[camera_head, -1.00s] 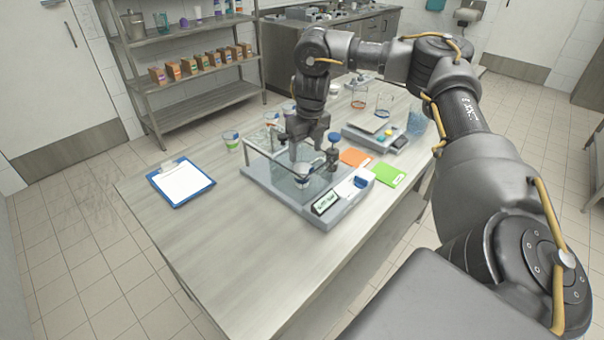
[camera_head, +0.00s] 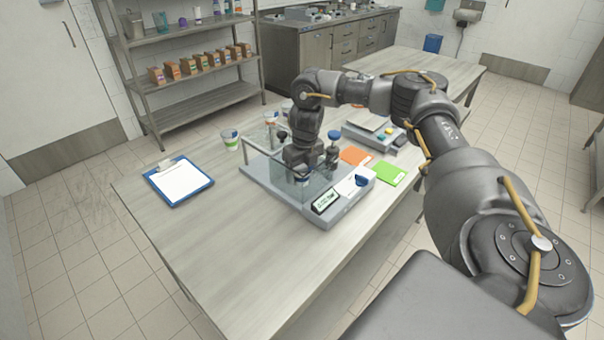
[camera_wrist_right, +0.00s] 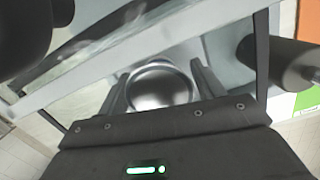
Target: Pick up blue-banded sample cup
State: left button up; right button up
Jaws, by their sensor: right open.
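A round, open-topped cup (camera_wrist_right: 158,88) shows from above in the right wrist view, its inside smooth and grey. In the head view it stands on the boxed scale (camera_head: 335,209), mostly hidden by my gripper; its band colour cannot be told. My right gripper (camera_wrist_right: 160,90) is open, lowered inside the clear shield, with one finger on each side of the cup. It also shows in the head view (camera_head: 302,174). Another cup (camera_head: 230,140), with a blue and green band, stands on the table behind the scale, left of my gripper. My left gripper is out of view.
Clear shield walls and dark knobbed posts (camera_head: 333,150) stand close around my gripper. An orange card (camera_head: 355,156) and a green card (camera_head: 389,175) lie right of the scale. A blue clipboard (camera_head: 180,182) lies at the left. The front of the table (camera_head: 225,245) is clear.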

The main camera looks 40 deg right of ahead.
jog(key=shift+f, duration=0.15)
jog(key=c, duration=0.8)
